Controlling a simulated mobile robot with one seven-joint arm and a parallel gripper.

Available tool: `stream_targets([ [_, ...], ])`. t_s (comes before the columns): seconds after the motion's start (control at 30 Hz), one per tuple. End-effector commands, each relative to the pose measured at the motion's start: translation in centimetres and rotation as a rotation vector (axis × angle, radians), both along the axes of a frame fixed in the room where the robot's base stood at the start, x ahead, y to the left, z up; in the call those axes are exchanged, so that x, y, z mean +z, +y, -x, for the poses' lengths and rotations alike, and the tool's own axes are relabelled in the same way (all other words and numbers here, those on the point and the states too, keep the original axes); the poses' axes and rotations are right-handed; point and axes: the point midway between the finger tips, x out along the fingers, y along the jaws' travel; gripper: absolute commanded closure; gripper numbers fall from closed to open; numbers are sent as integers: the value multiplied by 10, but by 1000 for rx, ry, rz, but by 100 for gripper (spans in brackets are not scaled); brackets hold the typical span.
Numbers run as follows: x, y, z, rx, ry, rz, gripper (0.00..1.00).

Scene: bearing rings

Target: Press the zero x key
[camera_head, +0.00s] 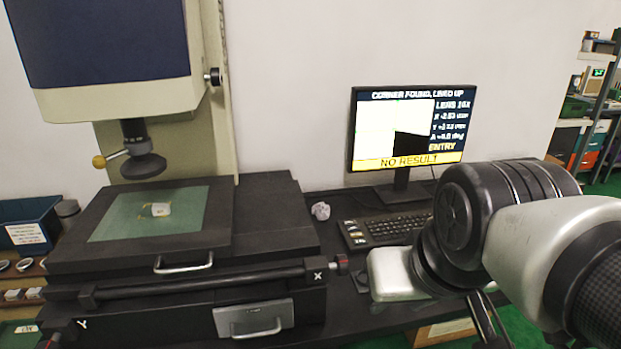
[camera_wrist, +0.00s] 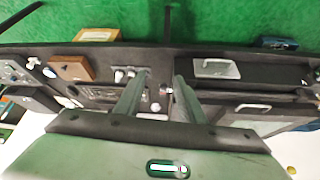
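The zero x key cannot be picked out by its label. A dark keyboard (camera_head: 398,226) lies below the monitor, and a block with lighter and coloured keys (camera_head: 356,236) is at its left end. The monitor (camera_head: 408,128) reads "CORNER FOUND, LINED UP", with X and Y values, "ENTRY" and "NO RESULT". In the wrist view my gripper (camera_wrist: 160,88) is open, with a gap between its two fingers and nothing held. It is over the dark bench top. In the head view my arm is right of the keyboard and covers part of it; my fingertips are not clear there.
A measuring machine (camera_head: 110,50) stands at left, with a small pale part (camera_head: 156,210) on its green stage plate (camera_head: 110,222). A crumpled grey item (camera_head: 320,211) lies between machine and keyboard. A brown block (camera_wrist: 70,68) lies on the bench in the wrist view.

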Motion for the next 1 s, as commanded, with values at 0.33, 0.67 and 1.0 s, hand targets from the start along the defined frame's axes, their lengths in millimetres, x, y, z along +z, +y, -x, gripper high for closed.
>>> stream_targets([
  [0.33, 0, 0, 0, 0, 0, 0, 100],
  [0.67, 0, 0, 0, 0, 0, 0, 100],
  [1.0, 0, 0, 0, 0, 0, 0, 100],
])
